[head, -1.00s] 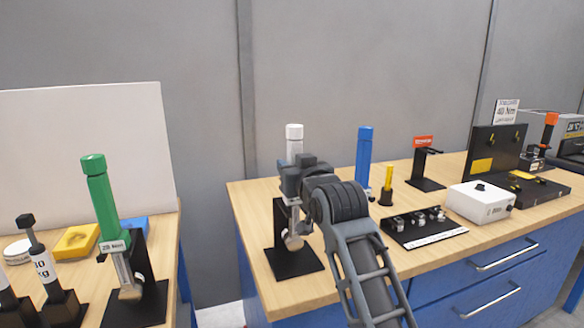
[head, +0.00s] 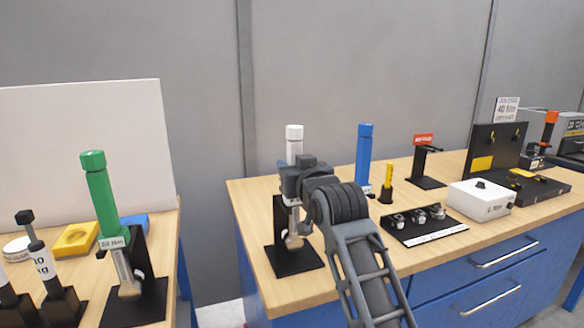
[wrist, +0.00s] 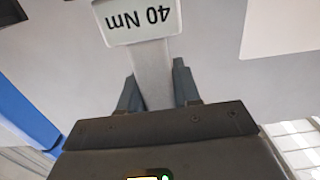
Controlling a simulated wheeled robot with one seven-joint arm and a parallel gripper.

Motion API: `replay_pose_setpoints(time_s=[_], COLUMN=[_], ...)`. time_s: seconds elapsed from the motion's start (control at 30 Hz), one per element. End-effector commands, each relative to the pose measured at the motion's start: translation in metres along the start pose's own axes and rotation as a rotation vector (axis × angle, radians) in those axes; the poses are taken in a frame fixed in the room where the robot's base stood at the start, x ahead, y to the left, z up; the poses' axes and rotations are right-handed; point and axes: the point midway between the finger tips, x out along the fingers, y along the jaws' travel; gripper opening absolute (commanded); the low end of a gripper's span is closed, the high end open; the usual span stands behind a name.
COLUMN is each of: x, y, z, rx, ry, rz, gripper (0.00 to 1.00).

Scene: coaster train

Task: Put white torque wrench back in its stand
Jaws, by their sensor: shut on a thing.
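The white torque wrench (head: 294,145) is upright at the black stand (head: 292,263) on the right workbench. Its metal head hangs low in front of the stand's post, just above the base. My gripper (head: 293,183) is shut on the wrench below its white handle and hides that middle part. In the wrist view the wrench's shaft (wrist: 152,68) passes between my two fingers (wrist: 157,90), beside a label reading 40 Nm (wrist: 140,18). Whether the stand itself bears the wrench is hidden by my gripper.
A green wrench (head: 104,200) stands in a similar black stand on the left bench. A blue wrench (head: 364,155), a yellow-topped tool (head: 387,172) and a black tray of small parts (head: 410,228) are close on the right. A gap separates the benches.

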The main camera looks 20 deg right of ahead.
Motion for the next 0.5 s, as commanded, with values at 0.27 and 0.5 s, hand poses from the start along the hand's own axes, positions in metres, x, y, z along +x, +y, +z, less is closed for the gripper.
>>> replay_pose_setpoints(time_s=[0.27, 0.5], x=[-0.0001, 0.0], y=[0.0, 0.0], z=[0.0002, 0.003], rx=[0.0, 0.0], ry=[0.007, 0.007], rz=[0.0, 0.0], gripper=[0.0, 0.0])
